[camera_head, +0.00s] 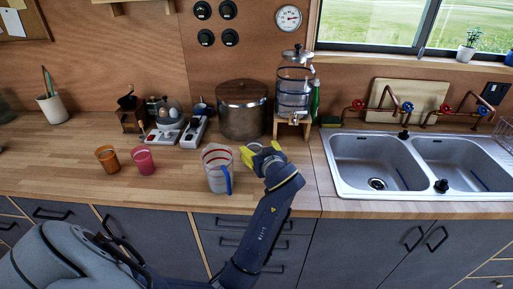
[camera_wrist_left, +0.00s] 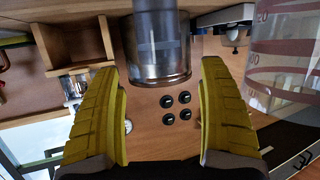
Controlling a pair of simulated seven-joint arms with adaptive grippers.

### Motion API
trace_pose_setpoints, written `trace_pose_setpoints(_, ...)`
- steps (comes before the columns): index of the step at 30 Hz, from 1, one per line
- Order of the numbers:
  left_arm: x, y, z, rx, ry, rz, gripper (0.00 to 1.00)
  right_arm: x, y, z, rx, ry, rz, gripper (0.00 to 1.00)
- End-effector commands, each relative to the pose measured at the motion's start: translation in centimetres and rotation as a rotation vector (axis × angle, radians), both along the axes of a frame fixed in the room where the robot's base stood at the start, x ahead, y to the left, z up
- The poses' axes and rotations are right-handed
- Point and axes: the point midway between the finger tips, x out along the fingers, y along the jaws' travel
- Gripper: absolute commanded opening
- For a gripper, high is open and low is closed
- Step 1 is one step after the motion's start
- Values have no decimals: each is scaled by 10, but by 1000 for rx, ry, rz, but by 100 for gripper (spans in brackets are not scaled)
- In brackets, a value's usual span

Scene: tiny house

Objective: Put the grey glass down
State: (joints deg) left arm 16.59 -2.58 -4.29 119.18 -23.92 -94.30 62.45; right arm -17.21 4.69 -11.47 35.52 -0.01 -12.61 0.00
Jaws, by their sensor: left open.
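My left gripper (camera_head: 262,156) is open over the front of the wooden counter, just right of the measuring jug (camera_head: 217,170). In the left wrist view, its two yellow fingers (camera_wrist_left: 160,70) stand wide apart. A grey, see-through cylinder, which looks like the grey glass (camera_wrist_left: 158,22), shows at the top middle of that view, in line with the gap between the fingers. Clear space shows on both sides of it, and neither finger touches it. In the head view the glass is mostly hidden by the gripper. My right gripper is out of view.
The large pot (camera_head: 243,110) and the water dispenser (camera_head: 294,92) stand behind the gripper. The double sink (camera_head: 375,163) is to the right. An orange cup (camera_head: 108,159) and a pink cup (camera_head: 143,160) stand left of the jug. The counter's front left is free.

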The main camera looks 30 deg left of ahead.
Motion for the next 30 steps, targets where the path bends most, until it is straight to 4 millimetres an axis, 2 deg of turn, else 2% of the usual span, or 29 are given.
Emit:
trace_pose_setpoints(1, -3, -3, 1, -2, -1, 0, 77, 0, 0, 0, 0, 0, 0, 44)
trace_pose_setpoints(3, -5, -6, 2, -1, -1, 1, 84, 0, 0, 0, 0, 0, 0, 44)
trace_pose_setpoints(24, -11, -8, -1, 17, 12, -6, 85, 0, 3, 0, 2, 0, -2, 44)
trace_pose_setpoints(27, -19, -18, 6, 63, 17, -57, 85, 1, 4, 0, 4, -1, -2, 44)
trace_pose_setpoints(30, -24, -25, 9, 157, 111, -114, 85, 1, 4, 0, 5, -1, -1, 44)
